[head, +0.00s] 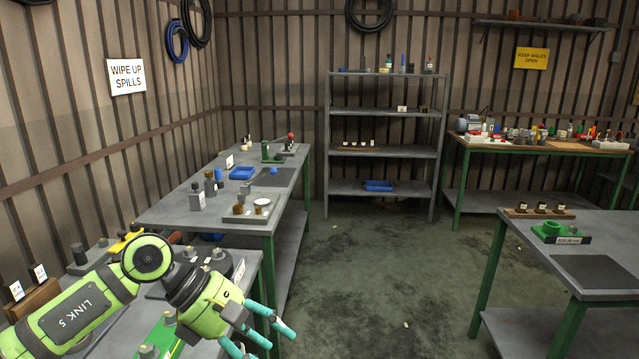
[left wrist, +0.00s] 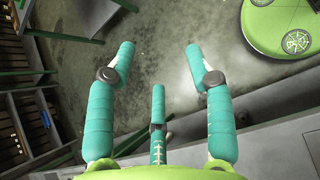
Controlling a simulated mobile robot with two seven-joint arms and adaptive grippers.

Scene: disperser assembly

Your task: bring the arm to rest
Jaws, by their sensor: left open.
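My left arm comes in from the lower left of the head view. Its left gripper (head: 268,333) has teal fingers and hangs at the right edge of the near left bench (head: 122,322). In the left wrist view the fingers of the left gripper (left wrist: 160,75) are spread apart with nothing between them. Bare floor (left wrist: 165,28) shows beyond them. My right gripper is in neither view.
The near left bench carries dark fixtures and a green part (head: 163,338). A longer bench (head: 165,212) behind it holds bottles and a blue tray (head: 241,173). Another bench (head: 600,222) stands at right. The floor (head: 385,270) between benches is clear.

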